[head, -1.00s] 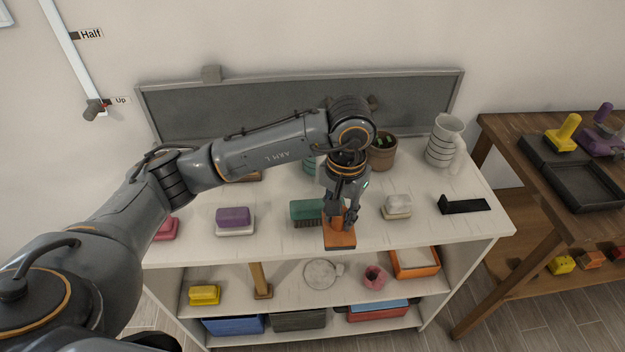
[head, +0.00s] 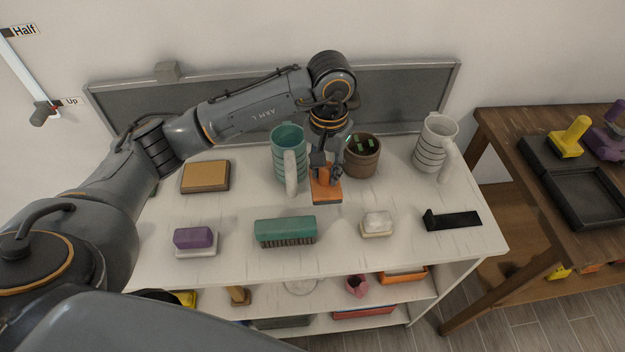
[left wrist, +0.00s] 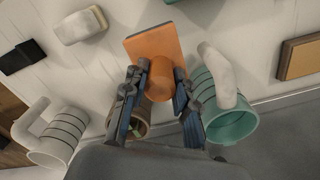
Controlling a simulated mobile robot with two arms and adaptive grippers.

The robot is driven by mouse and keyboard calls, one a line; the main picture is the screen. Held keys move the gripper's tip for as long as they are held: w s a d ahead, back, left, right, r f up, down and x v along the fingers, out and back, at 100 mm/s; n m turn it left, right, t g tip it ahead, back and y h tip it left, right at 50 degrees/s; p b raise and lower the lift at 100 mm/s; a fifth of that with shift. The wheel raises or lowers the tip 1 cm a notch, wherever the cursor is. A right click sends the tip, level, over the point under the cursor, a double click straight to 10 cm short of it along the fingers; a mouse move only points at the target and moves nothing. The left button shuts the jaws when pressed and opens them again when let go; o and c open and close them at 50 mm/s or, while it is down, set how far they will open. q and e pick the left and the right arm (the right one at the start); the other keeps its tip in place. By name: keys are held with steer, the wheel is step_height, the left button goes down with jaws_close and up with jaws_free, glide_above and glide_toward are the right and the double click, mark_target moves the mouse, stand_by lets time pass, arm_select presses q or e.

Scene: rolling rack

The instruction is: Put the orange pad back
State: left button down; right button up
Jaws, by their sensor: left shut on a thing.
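The orange pad (head: 327,192) has a flat square plate with an upright round handle. My left gripper (head: 326,170) is shut on that handle, over the back part of the white rack top, between a teal mug and a brown pot. In the left wrist view the orange pad (left wrist: 155,48) shows with its handle between the two fingers of my left gripper (left wrist: 160,85). I cannot tell whether the plate touches the rack top. My right gripper is not in view.
The teal mug (head: 288,155) stands just left of the pad, the brown pot (head: 362,158) behind right. A green brush (head: 285,231), a pale block (head: 377,222), a purple block (head: 193,238) and a black bracket (head: 452,219) lie along the front. A wooden table (head: 500,130) stands right.

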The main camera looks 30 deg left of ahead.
mark_target(325, 188)
arm_select(q)
steer(key=f, duration=0.2)
steer(key=shift+s+f+p, duration=0.35)
steer(key=shift+f, duration=0.45)
step_height(325, 188, down, 2)
steer(key=shift+w+f+p, duration=0.15)
steer(key=shift+f+p, duration=0.1)
steer(key=shift+p, duration=0.25)
steer(key=shift+f, duration=0.3)
steer(key=shift+f+b, duration=0.15)
steer(key=shift+b, duration=0.15)
steer(key=c, duration=1.2)
jaws_free()
steer(key=shift+o, duration=0.8)
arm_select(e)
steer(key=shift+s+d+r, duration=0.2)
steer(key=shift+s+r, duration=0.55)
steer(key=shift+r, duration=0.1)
